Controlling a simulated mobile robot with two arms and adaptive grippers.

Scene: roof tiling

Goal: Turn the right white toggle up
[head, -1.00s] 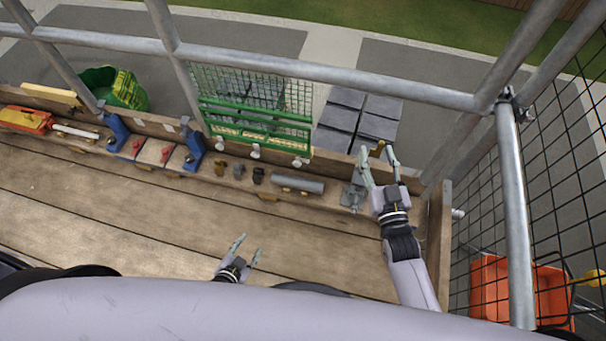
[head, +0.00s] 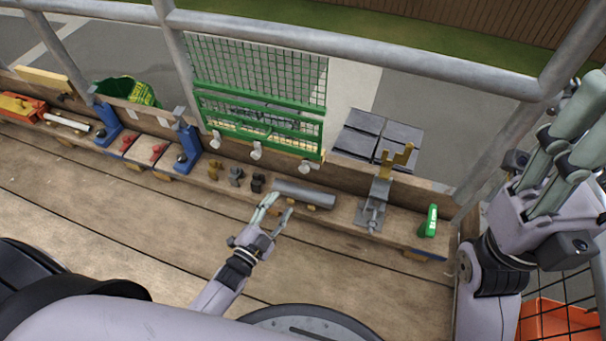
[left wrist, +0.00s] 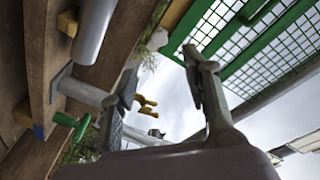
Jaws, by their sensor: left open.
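A green mesh guard (head: 258,85) stands behind the workbench, with three white toggles along its lower edge. The right white toggle (head: 306,167) is at the guard's lower right corner; it is too small to tell its exact tilt. The others are the middle toggle (head: 256,152) and left toggle (head: 214,140). My left gripper (head: 276,203) is open and empty, in front of and below the right toggle, apart from it.
A grey pipe (head: 303,193) lies just beyond my left gripper. A grey stand with a yellow fork (head: 396,157) and a green handle (head: 428,222) are to the right. Blue clamps (head: 187,150) stand left. A metal rail (head: 350,55) crosses above the guard.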

